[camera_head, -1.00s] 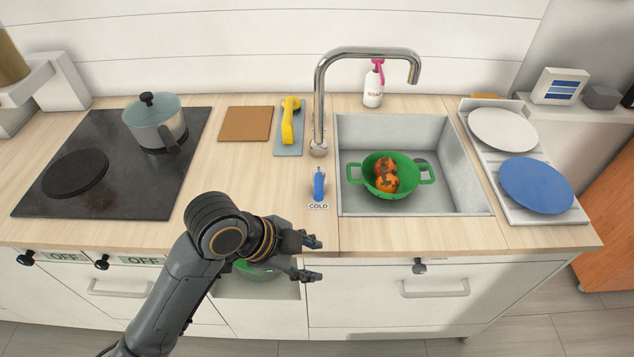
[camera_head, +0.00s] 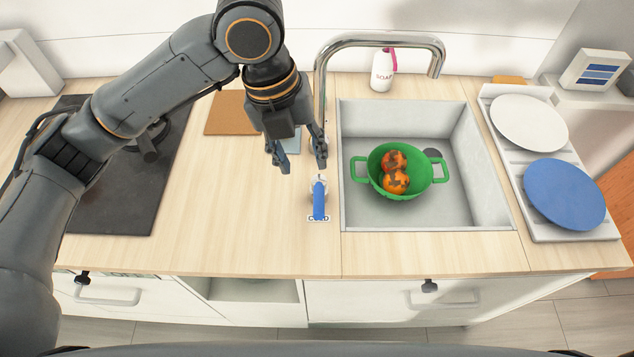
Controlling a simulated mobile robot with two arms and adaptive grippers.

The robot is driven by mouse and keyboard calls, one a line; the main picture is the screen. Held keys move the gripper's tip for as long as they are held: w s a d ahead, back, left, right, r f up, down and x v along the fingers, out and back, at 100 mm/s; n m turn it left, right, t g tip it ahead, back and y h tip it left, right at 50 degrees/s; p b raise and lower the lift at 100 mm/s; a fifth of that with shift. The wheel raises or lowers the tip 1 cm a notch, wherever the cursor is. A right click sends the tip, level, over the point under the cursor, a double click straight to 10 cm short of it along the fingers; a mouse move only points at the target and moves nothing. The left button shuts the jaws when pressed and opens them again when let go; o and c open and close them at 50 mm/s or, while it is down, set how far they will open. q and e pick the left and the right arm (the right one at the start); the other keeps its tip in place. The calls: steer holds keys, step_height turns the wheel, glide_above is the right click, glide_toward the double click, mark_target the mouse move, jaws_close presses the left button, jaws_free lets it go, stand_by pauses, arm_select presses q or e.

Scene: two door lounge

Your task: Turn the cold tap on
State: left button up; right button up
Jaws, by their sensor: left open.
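The cold tap's blue lever (camera_head: 319,199) stands on the counter left of the sink, above a label (camera_head: 318,218) reading COLD that it partly covers. The chrome spout (camera_head: 385,42) arches over toward the sink (camera_head: 460,212); no water shows from it. My left gripper (camera_head: 304,168) is open, fingers pointing down, just behind and to the left of the blue lever. Its fingers appear apart from the lever, and nothing is between them. The spout's base is partly hidden behind the gripper. My right gripper is not in view.
A green colander (camera_head: 407,192) with two spotted orange fruits sits in the sink. A soap bottle (camera_head: 382,73) stands behind it. A rack with a white plate (camera_head: 529,122) and a blue plate (camera_head: 565,194) is on the right. The counter left of the lever is clear.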

arm_select(q)
glide_toward(318, 203)
steer(key=f, duration=0.3)
steer(key=f+p, duration=0.1)
steer(key=f, duration=0.1)
steer(key=shift+d, duration=0.4)
steer(key=f, duration=0.3)
steer(key=shift+d+f, duration=0.15)
steer(key=shift+d, duration=0.2)
steer(key=shift+f, duration=0.3)
steer(key=shift+d+f, duration=0.1)
steer(key=shift+f, duration=0.05)
steer(key=c, duration=0.8)
jaws_close()
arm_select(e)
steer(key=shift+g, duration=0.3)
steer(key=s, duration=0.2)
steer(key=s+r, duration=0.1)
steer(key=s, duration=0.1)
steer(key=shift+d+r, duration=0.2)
